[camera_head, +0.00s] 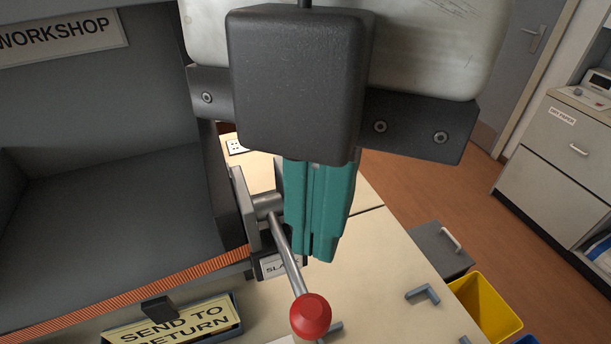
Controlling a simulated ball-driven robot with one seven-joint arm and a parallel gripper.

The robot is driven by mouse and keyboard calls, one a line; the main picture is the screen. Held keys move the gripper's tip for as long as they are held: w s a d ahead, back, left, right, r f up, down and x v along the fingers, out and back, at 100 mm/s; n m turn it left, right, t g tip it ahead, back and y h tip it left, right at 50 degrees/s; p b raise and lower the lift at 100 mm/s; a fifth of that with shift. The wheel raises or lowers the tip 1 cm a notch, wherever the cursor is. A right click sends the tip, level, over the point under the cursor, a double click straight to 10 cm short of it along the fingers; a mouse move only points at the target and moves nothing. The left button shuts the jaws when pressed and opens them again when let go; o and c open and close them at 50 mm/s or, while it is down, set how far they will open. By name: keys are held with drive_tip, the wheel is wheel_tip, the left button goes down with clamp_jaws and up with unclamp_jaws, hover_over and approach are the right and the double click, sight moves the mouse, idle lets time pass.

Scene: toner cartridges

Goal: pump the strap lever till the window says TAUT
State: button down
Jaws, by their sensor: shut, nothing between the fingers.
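The strap lever is a grey metal rod (287,250) with a red ball knob (310,316) at its lower end. It hangs down and to the right from a pivot on a bracket beside the dark cabinet. The window (271,267) below the pivot is partly hidden; the letters that show read "SLA". My gripper (323,250) has teal fingers, shut and empty, pointing down. In the picture its tips are just right of the rod and above the knob; I cannot tell whether they touch the rod.
A dark box-like cabinet (110,215) with a "WORKSHOP" sign (62,37) fills the left. A "SEND TO RETURN" sign (172,322) lies at the front. A grey bracket (422,294) is on the pale table (385,262). A yellow bin (487,306) stands beyond its right edge.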

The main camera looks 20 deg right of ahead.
sight(313, 303)
drive_tip(key=shift+f, duration=0.55)
drive_tip(key=f+b, duration=0.1)
drive_tip(key=f, duration=0.1)
drive_tip(key=f+b, duration=0.4)
drive_tip(key=shift+s+a, duration=0.25)
drive_tip(key=shift+f+b, duration=1.15)
drive_tip(key=shift+f, duration=1.05)
